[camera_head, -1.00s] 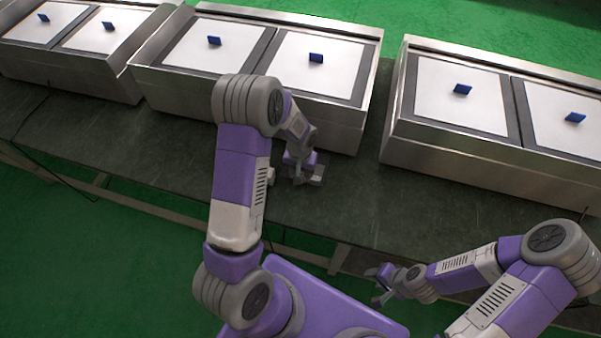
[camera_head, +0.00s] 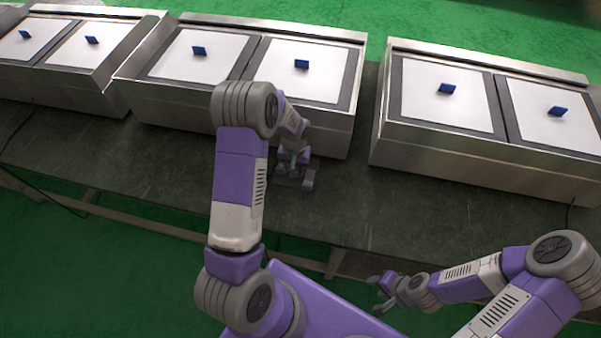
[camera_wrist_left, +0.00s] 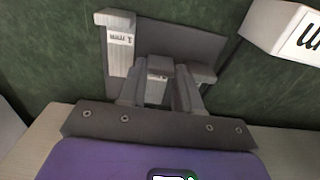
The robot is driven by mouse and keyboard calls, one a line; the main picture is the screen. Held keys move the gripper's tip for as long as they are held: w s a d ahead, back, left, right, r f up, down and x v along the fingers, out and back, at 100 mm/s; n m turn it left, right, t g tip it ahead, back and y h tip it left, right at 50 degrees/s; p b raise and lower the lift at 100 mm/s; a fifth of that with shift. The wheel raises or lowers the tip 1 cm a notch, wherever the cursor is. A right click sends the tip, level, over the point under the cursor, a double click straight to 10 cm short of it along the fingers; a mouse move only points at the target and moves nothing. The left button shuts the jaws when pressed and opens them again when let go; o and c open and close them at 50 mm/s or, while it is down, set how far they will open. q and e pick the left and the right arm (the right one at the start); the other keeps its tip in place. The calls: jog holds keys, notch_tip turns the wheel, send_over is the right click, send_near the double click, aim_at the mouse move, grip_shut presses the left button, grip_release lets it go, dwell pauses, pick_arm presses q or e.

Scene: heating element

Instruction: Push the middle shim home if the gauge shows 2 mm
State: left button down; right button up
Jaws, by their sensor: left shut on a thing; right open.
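My left gripper (camera_wrist_left: 160,95) is over a dark grey fixture (camera_wrist_left: 195,45) on the bench. Its two fingers are shut on a small grey block, seemingly the middle shim (camera_wrist_left: 159,68), in the middle of the fixture. To its left in the wrist view, a longer light grey piece (camera_wrist_left: 119,50) carries an upside-down label that appears to read 1 mm. A white block (camera_wrist_left: 285,25) with large black lettering, cut off by the picture edge, is at the upper right; its full reading is hidden. My right gripper (camera_head: 380,288) is open and empty.
Metal units with white plates and blue tabs line the back of the dark green bench (camera_head: 410,205): a middle unit (camera_head: 330,125), a right unit (camera_head: 480,165) and a left one (camera_head: 70,85).

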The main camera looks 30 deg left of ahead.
pick_arm(q)
jog(key=shift+s, duration=0.1)
jog(key=c, duration=1)
grip_release()
jog(key=shift+c, duration=0.2)
jog(key=shift+r, duration=0.1)
notch_tip(320, 180, up, 7)
jog(key=p, duration=0.2)
jog(key=shift+r+p, duration=0.2)
jog(key=shift+p, duration=0.1)
